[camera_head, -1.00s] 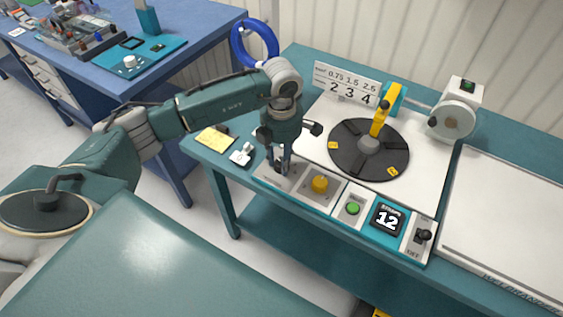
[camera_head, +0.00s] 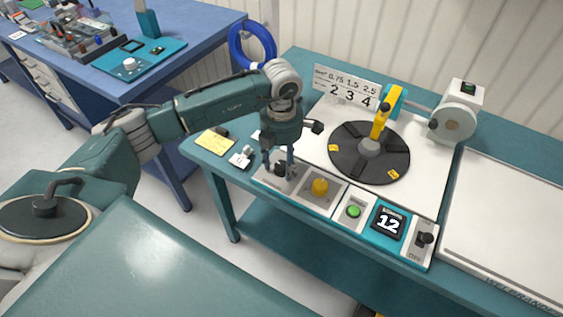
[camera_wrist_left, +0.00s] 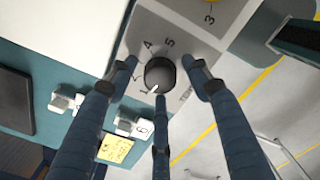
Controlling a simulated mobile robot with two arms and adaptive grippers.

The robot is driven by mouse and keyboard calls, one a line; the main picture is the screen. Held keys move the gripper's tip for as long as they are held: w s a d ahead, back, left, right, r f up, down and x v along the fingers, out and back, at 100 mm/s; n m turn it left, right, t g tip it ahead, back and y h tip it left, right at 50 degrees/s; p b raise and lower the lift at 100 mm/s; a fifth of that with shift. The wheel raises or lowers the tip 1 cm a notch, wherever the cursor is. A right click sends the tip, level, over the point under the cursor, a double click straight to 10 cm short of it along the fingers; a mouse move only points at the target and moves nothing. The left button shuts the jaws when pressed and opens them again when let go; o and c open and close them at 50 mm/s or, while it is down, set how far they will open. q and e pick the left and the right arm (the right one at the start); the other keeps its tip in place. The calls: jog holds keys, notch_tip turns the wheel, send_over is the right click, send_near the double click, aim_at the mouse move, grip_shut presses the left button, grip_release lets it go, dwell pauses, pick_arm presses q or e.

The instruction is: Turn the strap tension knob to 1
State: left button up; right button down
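The black strap tension knob (camera_wrist_left: 160,75) sits on a grey panel with numbers around it in the left wrist view. Its white pointer mark faces the lower left, close to the 1. My left gripper (camera_wrist_left: 160,78) is open, with its three fingers spread around the knob and visible gaps at the left and right fingers. In the head view my left gripper (camera_head: 280,170) points down over the left end of the control strip, with the knob (camera_head: 280,169) partly hidden between the fingers. My right gripper is not in view.
A black turntable (camera_head: 345,160) lies behind. A yellow note (camera_head: 215,141) and small white parts (camera_head: 241,159) lie left.

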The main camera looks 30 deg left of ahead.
aim_at(282, 165)
pick_arm(q)
notch_tip(282, 165, up, 12)
dwell(0.7)
dwell(0.4)
